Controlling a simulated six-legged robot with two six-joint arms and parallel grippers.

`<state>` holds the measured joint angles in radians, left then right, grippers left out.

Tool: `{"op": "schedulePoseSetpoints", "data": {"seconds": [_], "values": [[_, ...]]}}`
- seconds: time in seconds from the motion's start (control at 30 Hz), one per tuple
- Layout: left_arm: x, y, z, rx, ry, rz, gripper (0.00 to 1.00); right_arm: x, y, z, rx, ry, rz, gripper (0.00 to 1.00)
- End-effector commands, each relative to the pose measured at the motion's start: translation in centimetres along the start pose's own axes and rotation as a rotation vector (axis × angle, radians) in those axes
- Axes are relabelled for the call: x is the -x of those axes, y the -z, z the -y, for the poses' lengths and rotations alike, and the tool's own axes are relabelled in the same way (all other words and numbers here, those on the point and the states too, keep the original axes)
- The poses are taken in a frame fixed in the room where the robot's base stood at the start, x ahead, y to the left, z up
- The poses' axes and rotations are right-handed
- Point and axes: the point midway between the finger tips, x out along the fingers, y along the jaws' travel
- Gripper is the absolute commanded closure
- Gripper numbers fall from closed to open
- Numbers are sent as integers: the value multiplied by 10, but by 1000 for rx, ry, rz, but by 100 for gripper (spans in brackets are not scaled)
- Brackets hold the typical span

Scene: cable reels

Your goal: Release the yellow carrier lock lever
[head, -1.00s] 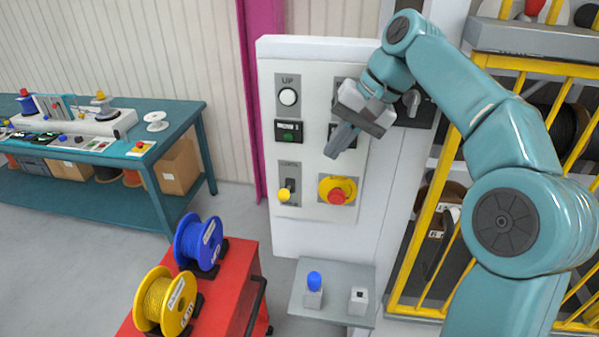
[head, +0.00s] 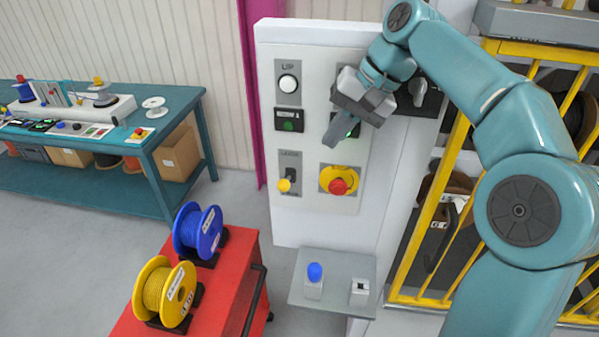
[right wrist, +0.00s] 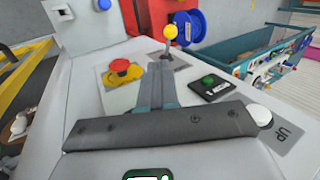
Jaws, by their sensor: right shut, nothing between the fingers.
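The yellow-knobbed lever (head: 284,185) sits on a grey plate at the lower left of the white control panel (head: 308,231). Its black stem points down to the knob in the head view. It also shows in the right wrist view (right wrist: 170,33), beyond my fingertips. My right gripper (head: 331,142) is shut and empty in front of the panel, above and to the right of the lever and apart from it. Its closed fingers show in the right wrist view (right wrist: 160,72), pointing toward the lever side. My left gripper is not in view.
A red emergency button (head: 338,187) on a yellow base is right of the lever. A green-button box (head: 288,120) and a white UP button (head: 288,84) are above it. A grey shelf (head: 335,284) juts out below. A red cart (head: 228,290) carries blue and yellow reels.

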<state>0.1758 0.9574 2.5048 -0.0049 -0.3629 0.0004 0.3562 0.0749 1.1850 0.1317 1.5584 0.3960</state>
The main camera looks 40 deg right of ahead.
Motion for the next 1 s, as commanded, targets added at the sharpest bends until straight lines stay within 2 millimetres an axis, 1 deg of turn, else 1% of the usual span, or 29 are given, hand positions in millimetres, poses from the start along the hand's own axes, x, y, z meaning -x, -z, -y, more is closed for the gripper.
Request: {"op": "schedulePoseSetpoints", "data": {"seconds": [0.03,0.3,0.4,0.5,0.7,1.0], "values": [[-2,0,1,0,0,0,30,-12,-1,-1,0,-2,4,100],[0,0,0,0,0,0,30,-69,1,0,0,-2,5,100],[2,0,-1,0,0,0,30,-88,2,0,0,-2,5,100],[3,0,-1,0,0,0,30,-102,2,1,0,-1,3,100],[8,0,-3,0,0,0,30,-115,2,9,2,0,1,100],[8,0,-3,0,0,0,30,-117,2,9,1,1,0,100]]}}
